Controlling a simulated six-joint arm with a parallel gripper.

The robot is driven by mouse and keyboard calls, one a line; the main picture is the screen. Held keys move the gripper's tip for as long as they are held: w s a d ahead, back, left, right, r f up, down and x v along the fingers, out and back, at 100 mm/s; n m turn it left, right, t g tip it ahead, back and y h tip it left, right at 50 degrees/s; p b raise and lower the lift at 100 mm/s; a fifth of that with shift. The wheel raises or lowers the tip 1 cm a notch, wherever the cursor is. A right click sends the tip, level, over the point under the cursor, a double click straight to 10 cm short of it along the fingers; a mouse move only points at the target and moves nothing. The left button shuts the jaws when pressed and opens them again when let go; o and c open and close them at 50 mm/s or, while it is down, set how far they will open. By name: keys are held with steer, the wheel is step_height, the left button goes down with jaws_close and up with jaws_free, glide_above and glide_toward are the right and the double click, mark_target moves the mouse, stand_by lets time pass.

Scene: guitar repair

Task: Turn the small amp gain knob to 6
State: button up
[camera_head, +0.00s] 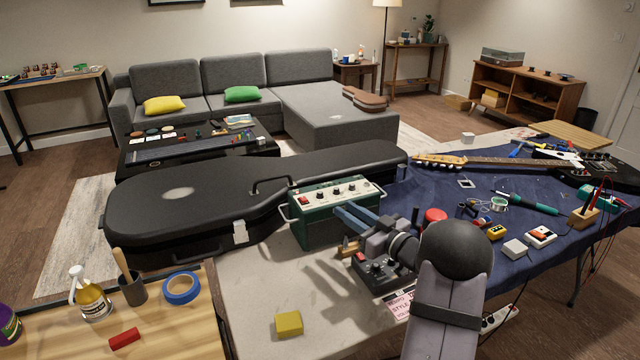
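A smaller black box (376,284) with a red switch and knobs sits nearer, partly hidden by my arm. I cannot tell for sure which one is the small amp, and knob settings are too small to read. My gripper (345,212) has blue fingers pointing left, in front of the green amp's right part in the picture. Contact and finger gap are unclear; no held object shows.
The black guitar case (190,195) lies behind the amp. A yellow block (288,324) sits on bare table in front. A red round item (435,216), soldering gear and an electric guitar (500,162) lie on the blue cloth (520,183) to the right.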

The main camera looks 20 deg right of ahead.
mark_target(322, 194)
steer(key=shift+p+x, duration=0.5)
steer(key=shift+x, duration=5.5)
jaws_close()
